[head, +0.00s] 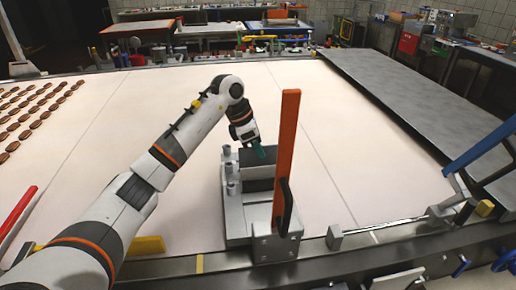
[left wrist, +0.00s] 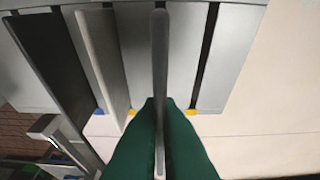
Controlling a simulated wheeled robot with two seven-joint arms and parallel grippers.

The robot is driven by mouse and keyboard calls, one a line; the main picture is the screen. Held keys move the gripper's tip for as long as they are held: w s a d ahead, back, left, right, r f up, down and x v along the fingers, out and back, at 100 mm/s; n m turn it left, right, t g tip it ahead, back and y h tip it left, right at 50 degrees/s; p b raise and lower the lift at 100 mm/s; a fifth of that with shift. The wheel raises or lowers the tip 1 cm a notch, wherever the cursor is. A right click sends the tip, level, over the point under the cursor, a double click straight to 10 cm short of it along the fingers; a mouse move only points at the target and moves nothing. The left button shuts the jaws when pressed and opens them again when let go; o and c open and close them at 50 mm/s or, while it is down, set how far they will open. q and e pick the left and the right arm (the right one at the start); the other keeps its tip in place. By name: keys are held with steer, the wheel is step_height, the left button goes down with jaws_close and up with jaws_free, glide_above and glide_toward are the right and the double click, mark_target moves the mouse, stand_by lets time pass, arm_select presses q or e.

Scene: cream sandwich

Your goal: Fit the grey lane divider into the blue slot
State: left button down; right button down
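My left gripper (head: 258,150) is over the grey metal fixture (head: 236,215) in the head view. In the left wrist view its green fingers (left wrist: 160,150) are closed on both sides of a thin grey lane divider (left wrist: 160,60), seen edge-on. Below it is the grey slotted plate with a bare dark slot (left wrist: 206,50) to the right, with a yellow mark (left wrist: 190,111) near its end. A blue mark (left wrist: 98,111) lies left of the held divider. Whether the held divider touches the plate is unclear. My right gripper is not in view.
A light grey upright panel (left wrist: 102,60) and a dark one (left wrist: 52,62) stand left of the held divider. An orange lever (head: 287,140) rises beside the fixture. Brown biscuits (head: 35,112) lie in rows at left. The pale belt right of the fixture is clear.

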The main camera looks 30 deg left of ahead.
arm_select(q)
steer(key=shift+f, duration=0.2)
steer(key=shift+f+b, duration=0.4)
steer(key=shift+f, duration=0.25)
steer(key=c, duration=1.6)
jaws_free()
steer(key=shift+r, duration=0.15)
steer(key=shift+r+p, duration=0.35)
steer(key=b+v, duration=0.1)
steer(key=v, duration=1.1)
steer(key=shift+r, duration=0.15)
steer(key=shift+s, duration=0.1)
